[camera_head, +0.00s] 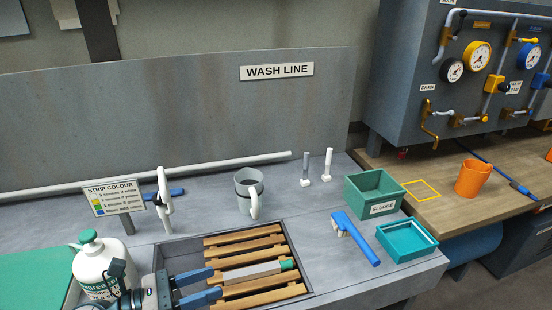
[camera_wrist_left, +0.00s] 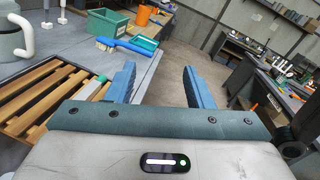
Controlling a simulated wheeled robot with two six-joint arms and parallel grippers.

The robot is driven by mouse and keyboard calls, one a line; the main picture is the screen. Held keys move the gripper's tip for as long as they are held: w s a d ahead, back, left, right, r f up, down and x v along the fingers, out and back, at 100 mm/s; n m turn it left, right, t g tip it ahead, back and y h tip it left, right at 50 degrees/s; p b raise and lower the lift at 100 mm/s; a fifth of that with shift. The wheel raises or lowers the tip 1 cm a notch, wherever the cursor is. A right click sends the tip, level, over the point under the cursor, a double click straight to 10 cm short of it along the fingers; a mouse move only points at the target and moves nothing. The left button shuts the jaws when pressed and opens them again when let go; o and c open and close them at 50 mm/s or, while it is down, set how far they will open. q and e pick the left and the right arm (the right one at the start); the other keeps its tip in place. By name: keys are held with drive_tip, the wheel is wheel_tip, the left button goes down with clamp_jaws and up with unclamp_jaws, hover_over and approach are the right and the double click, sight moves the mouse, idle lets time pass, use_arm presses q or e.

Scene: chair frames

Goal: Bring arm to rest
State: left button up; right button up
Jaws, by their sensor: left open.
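My left gripper (camera_head: 216,282) is open and empty, low over the left side of the wooden slatted rack (camera_head: 243,241). Its two blue fingers also show apart in the left wrist view (camera_wrist_left: 160,72), with nothing between them. A grey strip with a green end (camera_head: 256,271) lies across the slats, just right of the fingertips. In the left wrist view the strip (camera_wrist_left: 96,88) is left of the fingers, apart from them. My right gripper is in neither view.
A white bottle with a green cap (camera_head: 103,265) stands beside my left wrist. A grey jug (camera_head: 249,190), blue brush (camera_head: 355,238), green sludge box (camera_head: 374,195) and teal tray (camera_head: 406,241) stand around the rack. An orange cup (camera_head: 472,178) is on the wooden bench.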

use_arm(q)
drive_tip(key=w+a+r+n+t+y, duration=0.25)
drive_tip(key=a+n+t+y, duration=0.35)
drive_tip(key=n, duration=0.6)
drive_tip(key=w+a+r+n+t+y, duration=0.1)
drive_tip(key=a+r+n+t+y, duration=0.35)
drive_tip(key=n+t, duration=0.55)
drive_tip(key=s+a+f+n+g+y, duration=0.1)
drive_tip(key=a+f+n+g+y, duration=0.35)
drive_tip(key=f+n, duration=0.3)
drive_tip(key=s+a+f+n+g+y, duration=0.2)
drive_tip(key=a+f+n+g+y, duration=0.3)
drive_tip(key=n, duration=0.4)
drive_tip(key=s+d+f+n+g+h, duration=0.25)
drive_tip(key=s+f+g, duration=0.25)
drive_tip(key=s+f, duration=0.3)
drive_tip(key=s+d+f+n+g+h, duration=0.1)
drive_tip(key=s+d+f+n+g, duration=0.3)
drive_tip(key=s+f+g, duration=0.3)
drive_tip(key=s+a+f, duration=0.1)
drive_tip(key=a+f, duration=0.1)
drive_tip(key=f, duration=1.5)
drive_tip(key=s+a+f, duration=0.1)
drive_tip(key=f, duration=1.5)
drive_tip(key=s+a+f+g, duration=0.1)
drive_tip(key=s+f, duration=1.7)
